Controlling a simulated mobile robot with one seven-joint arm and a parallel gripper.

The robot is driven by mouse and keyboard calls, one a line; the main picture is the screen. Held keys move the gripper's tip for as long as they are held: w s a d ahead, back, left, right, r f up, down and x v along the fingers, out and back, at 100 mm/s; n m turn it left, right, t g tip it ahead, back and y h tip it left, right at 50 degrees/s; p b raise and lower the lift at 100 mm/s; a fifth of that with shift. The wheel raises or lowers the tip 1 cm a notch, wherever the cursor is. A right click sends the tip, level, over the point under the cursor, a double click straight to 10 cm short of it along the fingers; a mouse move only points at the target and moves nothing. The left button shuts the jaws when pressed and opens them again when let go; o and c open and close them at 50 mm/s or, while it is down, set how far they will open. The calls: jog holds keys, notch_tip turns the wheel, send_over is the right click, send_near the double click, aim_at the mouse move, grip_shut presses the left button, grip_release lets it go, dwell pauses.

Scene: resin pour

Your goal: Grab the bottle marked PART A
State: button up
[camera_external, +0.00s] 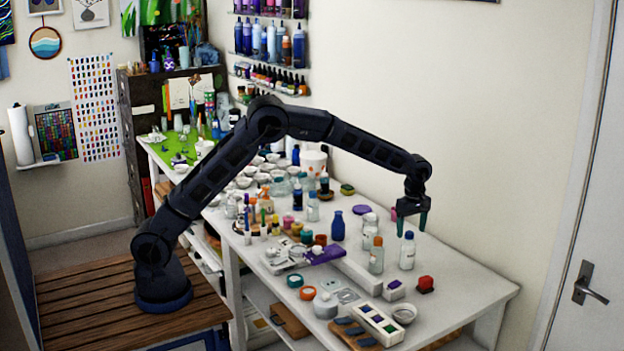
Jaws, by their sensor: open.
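My gripper (412,226) is open and points down over the right part of the white table (468,286). Just below it stands an upright white bottle (407,254) with a pale label. No gap or contact between the fingers and its top can be made out for sure. To its left stand a clear bottle with an orange cap (376,259), a pale bottle (369,231) and a blue bottle (338,226). The labels are too small to read, so I cannot tell which bottle is marked PART A.
A purple disc (361,210) lies behind. Cups and jars crowd the table's left part. The right end is bare, beside the wall and door (585,200).

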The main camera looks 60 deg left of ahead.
aim_at(408, 246)
jog(key=f, duration=0.8)
jog(key=shift+a, duration=0.3)
jog(key=c, duration=1.2)
jog(key=shift+o, duration=0.2)
jog(key=shift+r, duration=0.15)
